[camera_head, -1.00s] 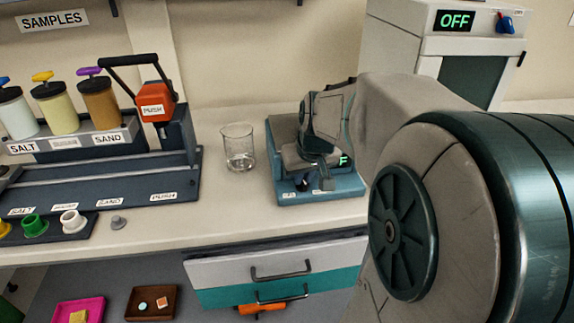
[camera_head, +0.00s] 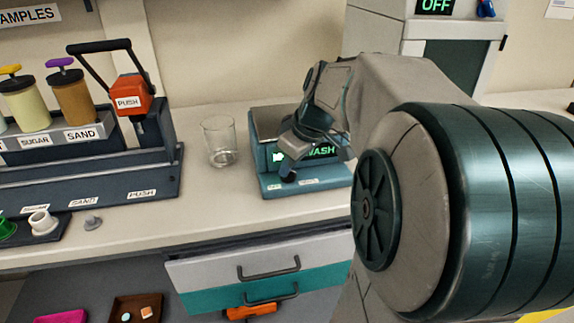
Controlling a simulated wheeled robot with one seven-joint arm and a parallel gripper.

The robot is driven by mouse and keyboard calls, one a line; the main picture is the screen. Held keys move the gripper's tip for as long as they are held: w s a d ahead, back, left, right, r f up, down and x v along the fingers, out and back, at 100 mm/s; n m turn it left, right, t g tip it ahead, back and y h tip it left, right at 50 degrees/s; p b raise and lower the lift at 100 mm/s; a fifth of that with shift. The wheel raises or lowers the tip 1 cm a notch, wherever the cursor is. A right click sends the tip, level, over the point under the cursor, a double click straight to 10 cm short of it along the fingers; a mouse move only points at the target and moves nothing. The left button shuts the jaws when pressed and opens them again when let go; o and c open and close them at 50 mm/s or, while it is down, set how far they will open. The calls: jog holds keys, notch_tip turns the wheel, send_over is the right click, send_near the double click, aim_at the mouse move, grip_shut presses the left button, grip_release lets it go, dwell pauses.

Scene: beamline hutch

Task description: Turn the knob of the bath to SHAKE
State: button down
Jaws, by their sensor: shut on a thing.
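The bath (camera_head: 268,187) is a low teal and grey unit on the counter, right of the glass beaker. My gripper (camera_head: 290,165) reaches down from the right over the bath's front. It is shut on the bath's small dark knob (camera_head: 288,175), which is mostly hidden by the fingers. Small labels run along the bath's front edge, too small to read. My arm covers the bath's right side.
A glass beaker (camera_head: 219,143) stands close left of the bath. A dispenser rack (camera_head: 90,180) with jars and an orange PUSH handle (camera_head: 131,97) is further left. A cabinet (camera_head: 460,65) marked OFF stands behind my arm. Drawers (camera_head: 250,265) are below the counter.

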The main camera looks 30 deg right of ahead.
dwell(0.3)
jog(key=c, duration=1.8)
grip_release()
jog(key=shift+d+r, duration=0.1)
jog(key=shift+r, duration=0.05)
jog(key=p+v, duration=0.2)
jog(key=v, duration=1.1)
jog(key=shift+r+p, duration=0.3)
jog(key=shift+p, duration=0.05)
jog(key=shift+s, duration=0.15)
jog(key=s+a+f+m+h+p, duration=0.1)
jog(key=s+a+f+m+p, duration=0.1)
jog(key=a+p, duration=0.5)
jog(key=s+a+f+m+g+h+p, duration=0.1)
jog(key=s+a+m+p, duration=0.2)
jog(key=s+a+p, duration=0.2)
jog(key=a+p, duration=0.2)
jog(key=a, duration=0.1)
jog(key=shift+s+a+f, duration=0.35)
jog(key=shift+a, duration=0.05)
